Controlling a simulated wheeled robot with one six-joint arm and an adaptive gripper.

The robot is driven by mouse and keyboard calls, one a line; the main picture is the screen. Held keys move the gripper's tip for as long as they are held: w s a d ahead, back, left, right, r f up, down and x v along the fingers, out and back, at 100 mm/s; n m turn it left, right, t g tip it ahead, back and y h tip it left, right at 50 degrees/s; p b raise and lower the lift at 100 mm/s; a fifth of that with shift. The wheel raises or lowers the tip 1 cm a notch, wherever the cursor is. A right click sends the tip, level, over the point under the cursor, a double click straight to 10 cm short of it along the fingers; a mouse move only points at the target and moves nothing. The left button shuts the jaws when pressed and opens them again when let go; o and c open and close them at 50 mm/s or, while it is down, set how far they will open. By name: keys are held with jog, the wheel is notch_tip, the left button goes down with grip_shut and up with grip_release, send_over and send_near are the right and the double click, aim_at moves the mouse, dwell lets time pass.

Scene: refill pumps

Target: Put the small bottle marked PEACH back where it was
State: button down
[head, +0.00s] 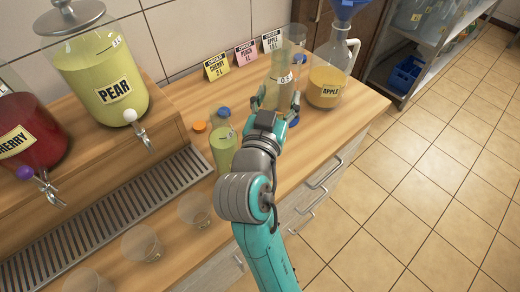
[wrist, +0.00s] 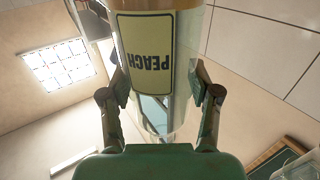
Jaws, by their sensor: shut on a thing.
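My gripper (head: 278,98) is shut on the small clear bottle (head: 279,72) with a 0.5 mark, over the back right part of the counter. In the wrist view, the same bottle (wrist: 187,75) stands between the two fingers (wrist: 158,98), and its yellow PEACH label (wrist: 151,62) reads upside down. The bottle looks largely clear. My gripper hides its lower end in the head view, so I cannot tell whether it touches the counter.
A small green-filled bottle (head: 223,150) stands left of my arm, near an orange cap (head: 199,126). A blue cap (head: 293,122) lies beside my gripper. The APPLE jug (head: 326,85) with a blue funnel (head: 347,8) stands close right. CHERRY, PEACH and APPLE cards (head: 245,54) stand behind.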

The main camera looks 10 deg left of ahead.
notch_tip(320, 180, down, 4)
jog(key=shift+f, duration=2.5)
jog(key=c, duration=0.5)
grip_release()
jog(key=shift+c, duration=0.2)
jog(key=s, duration=1.2)
jog(key=shift+a, duration=0.45)
